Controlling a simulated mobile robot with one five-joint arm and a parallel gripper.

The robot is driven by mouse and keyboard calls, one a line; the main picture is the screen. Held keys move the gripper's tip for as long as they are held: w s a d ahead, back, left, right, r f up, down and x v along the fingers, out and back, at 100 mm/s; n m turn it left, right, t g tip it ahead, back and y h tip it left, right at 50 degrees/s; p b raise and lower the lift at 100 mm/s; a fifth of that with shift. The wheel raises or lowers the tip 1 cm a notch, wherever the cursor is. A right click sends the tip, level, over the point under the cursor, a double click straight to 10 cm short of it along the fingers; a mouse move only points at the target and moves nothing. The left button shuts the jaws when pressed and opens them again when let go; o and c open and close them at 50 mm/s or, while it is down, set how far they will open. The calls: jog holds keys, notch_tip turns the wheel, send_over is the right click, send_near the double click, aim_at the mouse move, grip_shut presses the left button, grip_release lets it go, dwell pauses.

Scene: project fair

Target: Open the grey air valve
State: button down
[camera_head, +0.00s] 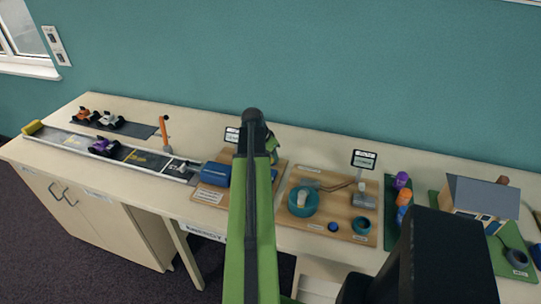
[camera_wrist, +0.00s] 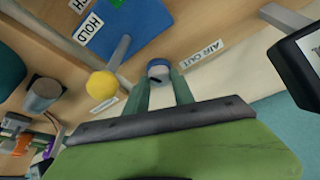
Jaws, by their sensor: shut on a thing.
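The grey air valve (camera_wrist: 158,67) is a short round knob with a dark slot. In the wrist view it stands between the fingertips of my gripper (camera_wrist: 161,82), beside the AIR OUT label (camera_wrist: 203,53). The two green fingers are shut on it. In the head view my green arm crosses the middle of the picture and the valve is hidden behind it.
Near the valve, a lever with a yellow ball (camera_wrist: 102,85) rises by a blue HOLD panel (camera_wrist: 122,25). Along the table are a blue box (camera_head: 216,175), a teal ring (camera_head: 303,201), toy cars on a track (camera_head: 103,147) and a model house (camera_head: 482,197).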

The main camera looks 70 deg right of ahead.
jog(key=n+t, duration=0.1)
jog(key=n, duration=0.1)
jog(key=n+t, duration=0.1)
jog(key=n, duration=0.4)
jog(key=shift+s+t, duration=0.35)
jog(key=shift+t, duration=0.05)
jog(key=n+t, duration=0.1)
jog(key=n, duration=0.2)
jog(key=n+t+y, duration=0.1)
jog(key=n, duration=0.2)
jog(key=shift+s+d+n, duration=0.1)
jog(key=shift+s+n, duration=0.05)
jog(key=shift+n, duration=0.15)
jog(key=c, duration=1.1)
grip_release()
jog(key=shift+r, duration=0.1)
